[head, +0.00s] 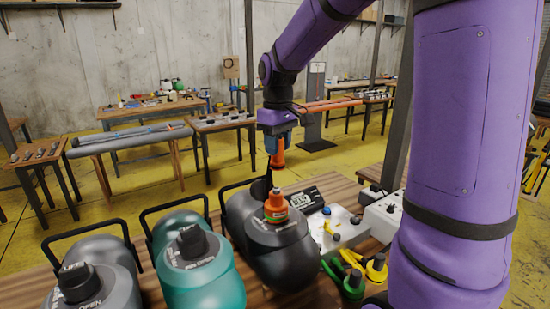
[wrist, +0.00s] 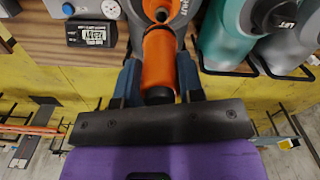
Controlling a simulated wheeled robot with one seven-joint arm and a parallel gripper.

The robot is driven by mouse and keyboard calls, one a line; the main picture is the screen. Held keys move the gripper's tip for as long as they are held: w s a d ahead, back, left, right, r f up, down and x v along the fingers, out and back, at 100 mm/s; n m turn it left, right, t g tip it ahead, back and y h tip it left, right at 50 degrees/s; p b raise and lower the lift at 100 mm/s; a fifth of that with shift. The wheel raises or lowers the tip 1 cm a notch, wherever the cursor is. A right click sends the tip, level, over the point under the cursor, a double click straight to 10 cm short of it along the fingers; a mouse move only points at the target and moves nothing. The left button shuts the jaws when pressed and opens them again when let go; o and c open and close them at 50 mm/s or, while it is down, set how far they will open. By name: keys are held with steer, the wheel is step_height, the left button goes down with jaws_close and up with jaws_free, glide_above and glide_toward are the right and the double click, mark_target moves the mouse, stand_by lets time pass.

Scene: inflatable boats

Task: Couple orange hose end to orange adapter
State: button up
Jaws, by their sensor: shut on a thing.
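My gripper (head: 278,140) points down and is shut on the orange hose end (head: 277,158). In the wrist view the orange hose end (wrist: 159,62) sits between the two blue fingers, with a dark end toward the palm. The orange adapter (head: 276,207) stands upright on top of the black tank (head: 283,250), with a green band low on it and a narrower tip. The hose end hangs above the adapter, with a gap between them in the head view.
A teal tank (head: 200,270) and a grey tank (head: 98,280) with black handles stand left of the black tank. A digital gauge (head: 304,200), a white box (head: 340,232) and green and yellow fittings (head: 354,284) lie to its right. Other tables stand behind.

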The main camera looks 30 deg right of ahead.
mark_target(276, 164)
steer(key=shift+a, duration=0.1)
steer(key=shift+w+f, duration=0.1)
steer(key=shift+f, duration=2.7)
steer(key=shift+f, duration=0.95)
steer(key=o, duration=1)
step_height(276, 164, up, 11)
steer(key=shift+f, duration=0.1)
